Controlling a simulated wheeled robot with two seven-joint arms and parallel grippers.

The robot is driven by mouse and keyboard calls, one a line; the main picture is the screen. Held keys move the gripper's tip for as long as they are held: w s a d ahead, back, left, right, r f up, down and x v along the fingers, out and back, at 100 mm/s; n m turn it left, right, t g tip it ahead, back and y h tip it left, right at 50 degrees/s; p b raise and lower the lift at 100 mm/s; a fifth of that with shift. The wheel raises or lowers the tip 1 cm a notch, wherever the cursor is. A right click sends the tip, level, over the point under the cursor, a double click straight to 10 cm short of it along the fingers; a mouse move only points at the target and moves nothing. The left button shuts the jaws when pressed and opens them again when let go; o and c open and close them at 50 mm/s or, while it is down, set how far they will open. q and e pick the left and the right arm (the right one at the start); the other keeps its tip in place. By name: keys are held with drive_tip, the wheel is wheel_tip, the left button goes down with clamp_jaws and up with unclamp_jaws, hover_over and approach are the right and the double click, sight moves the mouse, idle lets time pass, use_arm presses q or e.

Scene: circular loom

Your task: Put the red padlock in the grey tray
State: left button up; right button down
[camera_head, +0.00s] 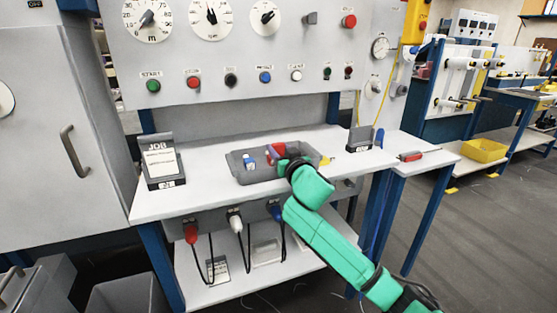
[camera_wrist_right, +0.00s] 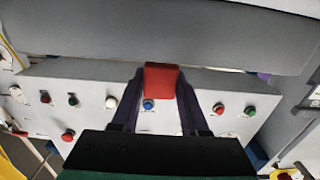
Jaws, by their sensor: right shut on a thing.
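The grey tray (camera_head: 240,174) lies on the white bench in the head view. My green right arm reaches in from the lower right, and my right gripper (camera_head: 283,158) is at the tray. In the right wrist view the red padlock (camera_wrist_right: 161,80) sits between the two dark fingers of my right gripper (camera_wrist_right: 164,98), which is shut on it. The padlock shows as a red patch in the head view (camera_head: 278,149), partly hidden by my wrist. I cannot tell whether it touches the tray floor. My left gripper is not in view.
A blue item (camera_head: 248,161) is in the tray's left part. A job card stand (camera_head: 161,162) stands on the bench at left, a small dark holder (camera_head: 359,139) at right. The control panel (camera_head: 210,60) rises behind. A red item (camera_head: 410,156) lies on the side table.

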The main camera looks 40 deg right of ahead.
drive_tip(key=shift+f, duration=0.95)
drive_tip(key=shift+c, duration=2.1)
unclamp_jaws()
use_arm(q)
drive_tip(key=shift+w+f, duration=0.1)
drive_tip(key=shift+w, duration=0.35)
use_arm(e)
drive_tip(key=shift+s, duration=0.15)
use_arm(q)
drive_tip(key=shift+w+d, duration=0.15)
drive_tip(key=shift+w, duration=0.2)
use_arm(e)
drive_tip(key=v, duration=1.1)
drive_tip(key=shift+s+a, duration=0.2)
drive_tip(key=shift+s, duration=0.1)
